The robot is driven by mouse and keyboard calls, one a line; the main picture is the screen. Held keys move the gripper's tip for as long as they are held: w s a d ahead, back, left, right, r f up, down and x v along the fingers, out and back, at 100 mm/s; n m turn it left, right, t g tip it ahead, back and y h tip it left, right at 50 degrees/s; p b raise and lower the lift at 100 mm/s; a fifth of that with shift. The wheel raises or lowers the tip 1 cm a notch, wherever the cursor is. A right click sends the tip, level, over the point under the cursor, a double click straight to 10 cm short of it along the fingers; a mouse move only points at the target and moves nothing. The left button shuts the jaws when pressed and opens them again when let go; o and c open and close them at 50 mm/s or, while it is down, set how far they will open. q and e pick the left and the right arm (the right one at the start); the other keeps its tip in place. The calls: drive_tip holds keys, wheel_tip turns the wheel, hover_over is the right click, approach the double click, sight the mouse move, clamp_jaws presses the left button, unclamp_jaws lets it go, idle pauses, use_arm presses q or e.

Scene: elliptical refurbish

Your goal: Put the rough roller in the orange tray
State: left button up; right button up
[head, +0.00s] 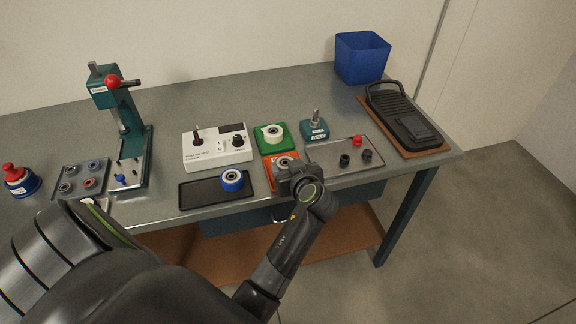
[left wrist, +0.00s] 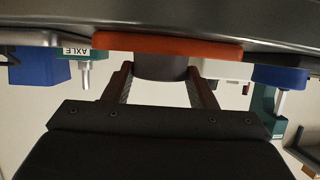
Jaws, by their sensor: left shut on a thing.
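The orange tray (head: 268,178) lies near the table's front edge, just in front of the green tray. A grey roller (head: 285,162) with a bearing in its middle is at the orange tray, partly hidden by my left gripper (head: 284,172). My left gripper is shut on this roller. In the left wrist view, which looks upside down, the dark grey roller (left wrist: 161,67) sits between the two fingers, against the orange tray (left wrist: 165,45). I cannot tell whether it rests on the tray or is just above it. My right gripper is not in view.
A white roller (head: 272,133) sits on the green tray (head: 263,146). A blue roller (head: 232,180) is on the black tray (head: 200,194). A white tester box (head: 216,155), a teal axle stand (head: 315,128) and a grey tray (head: 326,156) with small parts stand close around.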

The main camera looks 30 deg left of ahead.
use_arm(q)
drive_tip(key=o, duration=0.7)
drive_tip(key=shift+f, duration=0.2)
drive_tip(key=o, duration=0.4)
drive_tip(key=shift+r, duration=0.1)
